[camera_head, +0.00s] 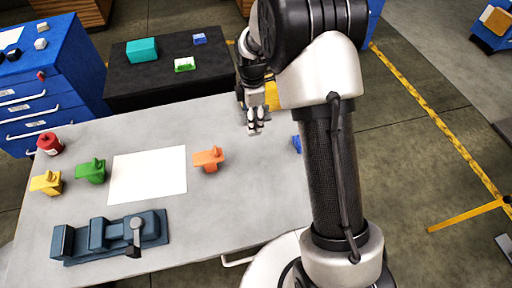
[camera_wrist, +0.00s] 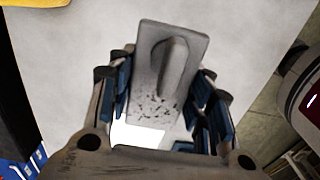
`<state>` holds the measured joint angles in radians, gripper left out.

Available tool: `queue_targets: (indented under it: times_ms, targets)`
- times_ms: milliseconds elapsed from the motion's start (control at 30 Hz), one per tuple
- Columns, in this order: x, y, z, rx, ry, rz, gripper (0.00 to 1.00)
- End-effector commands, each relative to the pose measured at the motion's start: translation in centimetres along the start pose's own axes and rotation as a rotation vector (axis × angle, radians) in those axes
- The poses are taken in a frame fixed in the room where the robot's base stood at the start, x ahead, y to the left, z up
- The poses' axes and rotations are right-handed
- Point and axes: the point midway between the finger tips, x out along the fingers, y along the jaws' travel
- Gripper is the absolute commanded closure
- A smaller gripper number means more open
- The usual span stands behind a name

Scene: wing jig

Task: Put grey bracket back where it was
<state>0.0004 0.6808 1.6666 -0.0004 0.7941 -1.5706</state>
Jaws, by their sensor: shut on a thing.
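The grey bracket (camera_wrist: 172,65) is a flat plate with a raised rounded rib and dark specks near one end. In the wrist view it sits between the blue-padded fingers of my gripper (camera_wrist: 165,110), which is shut on it. In the head view my gripper (camera_head: 257,122) is over the far right part of the grey table, with the bracket (camera_head: 257,129) small and partly hidden at its fingertips. I cannot tell whether the bracket touches the tabletop.
On the table (camera_head: 240,200) are an orange bracket (camera_head: 208,159), a white sheet (camera_head: 148,175), green (camera_head: 91,171) and yellow (camera_head: 46,183) brackets, a red container (camera_head: 49,144) and a blue-grey vise (camera_head: 110,236). A blue item (camera_head: 297,144) lies near my arm. A black table (camera_head: 160,77) stands behind.

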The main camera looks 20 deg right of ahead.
Motion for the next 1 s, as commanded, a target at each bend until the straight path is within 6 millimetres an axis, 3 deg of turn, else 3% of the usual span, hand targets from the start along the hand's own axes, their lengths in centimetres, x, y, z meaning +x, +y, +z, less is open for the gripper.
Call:
queue_targets:
  times_ms: [33,100,333,667,900,1000]
  targets:
    - [1.9,-0.1,0.0,0.0,0.0,-0.004,0.93]
    - [3.8,-0.1,0.0,0.0,0.0,-0.003,0.93]
    - [9.2,0.0,0.0,0.0,0.0,-0.001,0.93]
    - [12.0,0.0,0.0,0.0,0.0,0.001,0.93]
    - [15.4,0.0,0.0,0.0,0.0,-0.001,0.93]
    - [15.4,0.1,0.0,0.0,0.0,0.002,0.93]
